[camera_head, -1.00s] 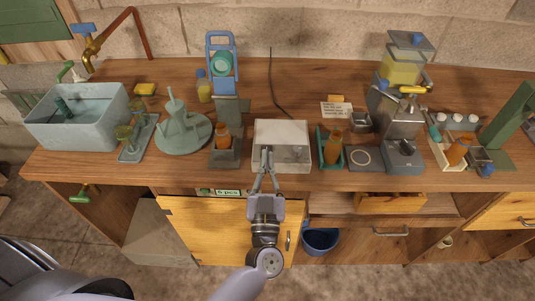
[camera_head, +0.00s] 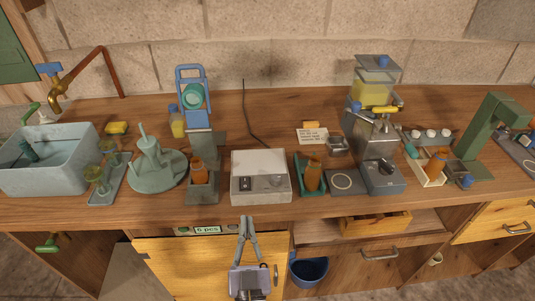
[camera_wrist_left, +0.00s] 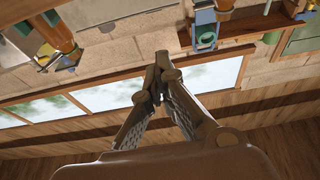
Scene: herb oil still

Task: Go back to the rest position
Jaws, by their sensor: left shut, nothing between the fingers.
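My left gripper (camera_head: 246,220) is in front of the bench's front edge, below the white-topped box with a dark switch and a dial (camera_head: 261,177). Its fingers point up toward the bench, their tips together, with nothing between them. It is apart from the box. In the left wrist view the shut fingertips (camera_wrist_left: 160,62) show against the far wall and windows. My right gripper is in neither view.
The wooden bench (camera_head: 110,215) carries a sink (camera_head: 50,165), a green stand (camera_head: 158,170), amber bottles (camera_head: 313,175) and a grey machine (camera_head: 375,140). A yellow cabinet door (camera_head: 190,265) and a blue bucket (camera_head: 309,269) are below.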

